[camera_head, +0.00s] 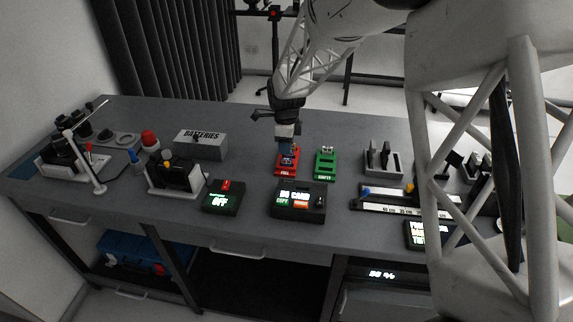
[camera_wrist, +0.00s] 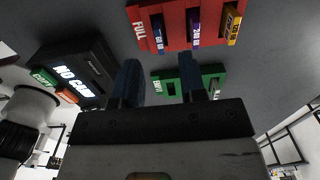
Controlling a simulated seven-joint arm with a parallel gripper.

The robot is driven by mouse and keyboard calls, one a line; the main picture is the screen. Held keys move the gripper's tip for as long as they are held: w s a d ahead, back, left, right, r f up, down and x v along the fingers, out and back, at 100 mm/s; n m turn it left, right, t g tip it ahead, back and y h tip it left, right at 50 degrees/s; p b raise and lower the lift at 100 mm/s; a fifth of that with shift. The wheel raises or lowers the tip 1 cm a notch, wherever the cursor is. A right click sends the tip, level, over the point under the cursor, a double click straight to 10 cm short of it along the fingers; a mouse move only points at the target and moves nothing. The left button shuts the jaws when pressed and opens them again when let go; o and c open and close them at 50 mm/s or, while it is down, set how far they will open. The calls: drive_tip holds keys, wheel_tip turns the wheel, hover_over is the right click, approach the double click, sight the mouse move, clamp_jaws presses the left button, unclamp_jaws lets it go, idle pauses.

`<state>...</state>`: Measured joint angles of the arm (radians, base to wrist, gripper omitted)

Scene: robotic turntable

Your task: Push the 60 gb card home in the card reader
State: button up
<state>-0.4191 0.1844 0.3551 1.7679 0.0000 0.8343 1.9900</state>
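The card reader (camera_head: 299,201) is a dark box on the front of the bench. Its screen reads NO CARD, above a green and an orange button; it also shows in the wrist view (camera_wrist: 77,73). The red FULL rack (camera_head: 287,172) stands behind it, also seen in the wrist view (camera_wrist: 175,33). It holds a blue card (camera_wrist: 157,33), a purple card (camera_wrist: 194,27) and a yellow card (camera_wrist: 232,25); their small labels are hard to read, so I cannot tell which is 60 GB. My gripper (camera_wrist: 160,75) is open and empty, pointing down above the rack area (camera_head: 286,140).
A green EMPTY rack (camera_head: 325,165) stands right of the red one. A dark box reading OFF (camera_head: 223,197) is left of the reader. A BATTERIES box (camera_head: 201,145) stands at the back left. A ruler-like slide (camera_head: 395,208) lies to the right.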

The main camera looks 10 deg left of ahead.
sight(286, 159)
drive_tip(key=shift+f, duration=0.1)
drive_tip(key=shift+f, duration=2.5)
clamp_jaws()
